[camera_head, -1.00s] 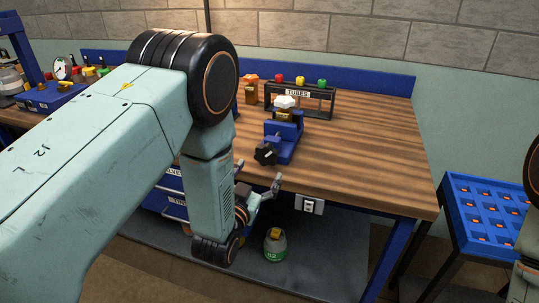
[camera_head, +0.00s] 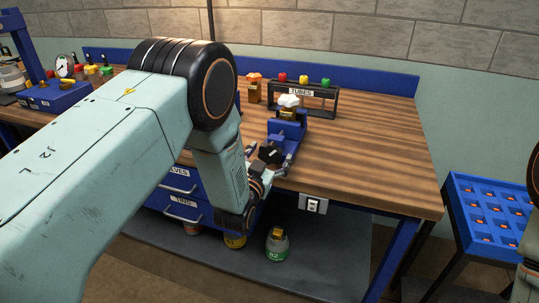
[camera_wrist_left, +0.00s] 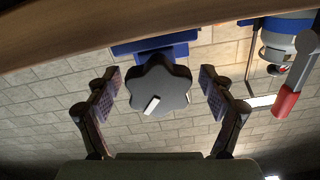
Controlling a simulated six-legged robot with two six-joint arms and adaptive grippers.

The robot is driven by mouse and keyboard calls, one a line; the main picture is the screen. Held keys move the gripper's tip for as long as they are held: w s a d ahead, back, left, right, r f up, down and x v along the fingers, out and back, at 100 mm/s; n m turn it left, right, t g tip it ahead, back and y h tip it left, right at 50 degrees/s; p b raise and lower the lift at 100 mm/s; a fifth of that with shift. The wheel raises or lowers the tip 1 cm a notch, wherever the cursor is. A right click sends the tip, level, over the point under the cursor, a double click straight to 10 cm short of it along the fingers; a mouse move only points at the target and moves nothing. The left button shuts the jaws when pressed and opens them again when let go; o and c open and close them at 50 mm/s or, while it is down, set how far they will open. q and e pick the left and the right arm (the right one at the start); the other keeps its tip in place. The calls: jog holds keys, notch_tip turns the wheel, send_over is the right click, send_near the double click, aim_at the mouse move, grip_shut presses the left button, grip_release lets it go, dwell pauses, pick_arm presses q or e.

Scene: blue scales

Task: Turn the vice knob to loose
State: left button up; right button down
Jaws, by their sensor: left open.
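The blue vice (camera_head: 285,138) stands near the front edge of the wooden workbench, with a white lumpy piece (camera_head: 289,100) at its top. Its black lobed knob (camera_head: 269,154) faces the front. In the left wrist view the knob (camera_wrist_left: 160,87) carries a white mark that points down and a little left. My left gripper (camera_head: 266,164) is at the knob. In the wrist view its two fingers (camera_wrist_left: 160,96) stand open, one on each side of the knob, with gaps on both sides. The right gripper is not seen; only a bit of an arm shows at the right edge.
A rack labelled TUBES (camera_head: 302,96) with coloured caps stands behind the vice. A blue tray (camera_head: 490,215) is at the right. A switch box (camera_head: 313,204) hangs on the bench front. Blue drawers (camera_head: 180,190) and a bottle (camera_head: 277,244) are below. The bench right of the vice is clear.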

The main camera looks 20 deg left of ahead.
pick_arm(q)
jog(key=shift+s+d+r, duration=0.1)
jog(key=shift+s+r, duration=0.05)
jog(key=c, duration=1.2)
jog(key=shift+o, duration=0.2)
jog(key=shift+n, duration=0.4)
jog(key=n, duration=0.4)
jog(key=shift+n, duration=0.3)
jog(key=n, duration=0.4)
jog(key=shift+d+n+p, duration=0.1)
jog(key=shift+n+p, duration=0.2)
jog(key=shift+p, duration=0.1)
jog(key=n, duration=0.5)
jog(key=shift+r+p, duration=0.1)
jog(key=shift+p, duration=0.25)
jog(key=n, duration=0.5)
jog(key=shift+r+p, duration=0.1)
jog(key=shift+p, duration=0.2)
